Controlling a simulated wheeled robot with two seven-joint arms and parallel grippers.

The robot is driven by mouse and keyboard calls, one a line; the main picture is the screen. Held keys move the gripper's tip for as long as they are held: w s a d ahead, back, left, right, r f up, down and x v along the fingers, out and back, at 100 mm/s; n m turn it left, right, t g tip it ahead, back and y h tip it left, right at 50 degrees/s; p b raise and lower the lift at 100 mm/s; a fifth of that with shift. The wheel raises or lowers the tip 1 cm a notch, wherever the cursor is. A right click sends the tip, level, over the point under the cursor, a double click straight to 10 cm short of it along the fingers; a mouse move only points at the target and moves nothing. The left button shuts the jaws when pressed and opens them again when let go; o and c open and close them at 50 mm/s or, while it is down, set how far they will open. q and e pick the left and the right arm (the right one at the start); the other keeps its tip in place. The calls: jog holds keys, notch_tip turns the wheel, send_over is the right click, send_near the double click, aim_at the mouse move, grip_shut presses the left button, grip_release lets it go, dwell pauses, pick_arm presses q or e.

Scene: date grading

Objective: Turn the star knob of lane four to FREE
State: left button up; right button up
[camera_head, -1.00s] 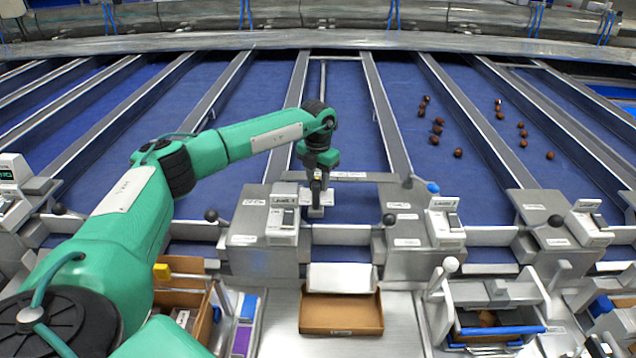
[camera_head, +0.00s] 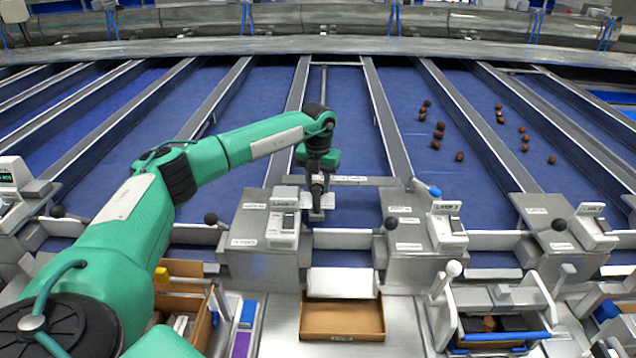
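My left gripper (camera_head: 317,207) reaches in from the left and points down over the near end of a blue lane, just right of a grey console (camera_head: 254,228) with a small lane display box (camera_head: 285,225). The box's print is too small to read surely. The fingertips are small and dark against grey metal. I cannot tell whether they are open or shut, or whether they touch anything. No star knob can be made out; one may be hidden by the gripper. My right gripper is not in view.
Black ball knobs (camera_head: 391,222) sit beside the consoles. A blue-tipped lever (camera_head: 434,191) is on the console (camera_head: 407,233) to the right. Dates (camera_head: 438,134) lie on lanes further right. An open brown box (camera_head: 342,319) stands in front.

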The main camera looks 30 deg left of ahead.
pick_arm(q)
jog(key=shift+w+r, duration=0.1)
jog(key=shift+r, duration=0.1)
jog(key=o, duration=0.6)
jog(key=shift+o, duration=0.5)
notch_tip(320, 180, up, 14)
jog(key=b, duration=0.4)
jog(key=shift+f, duration=0.15)
